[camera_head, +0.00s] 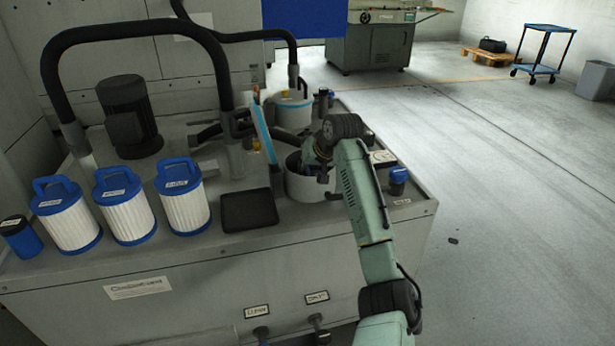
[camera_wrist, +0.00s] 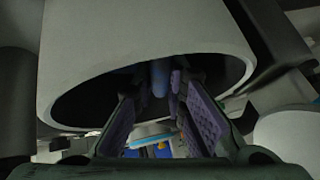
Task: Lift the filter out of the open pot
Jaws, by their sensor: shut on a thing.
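The open pot (camera_head: 304,190) is a light grey cylinder on the machine's top, right of the black tray. My gripper (camera_head: 316,160) is at its mouth, partly hidden by my arm. In the wrist view, the pot's pale wall (camera_wrist: 130,40) and dark opening show, with my gripper's purple-padded fingers (camera_wrist: 161,88) reaching into the opening. Between the fingertips is a blue bar, seemingly the filter's handle (camera_wrist: 158,76), and they are shut on it. The filter's body is hidden in the dark pot.
A raised, blue-edged lid (camera_head: 264,134) stands just left of the pot. A closed pot (camera_head: 292,114) is behind. Three white filters with blue handles (camera_head: 129,208) stand left of the black tray (camera_head: 249,209). A blue-capped bottle (camera_head: 398,181) is at right.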

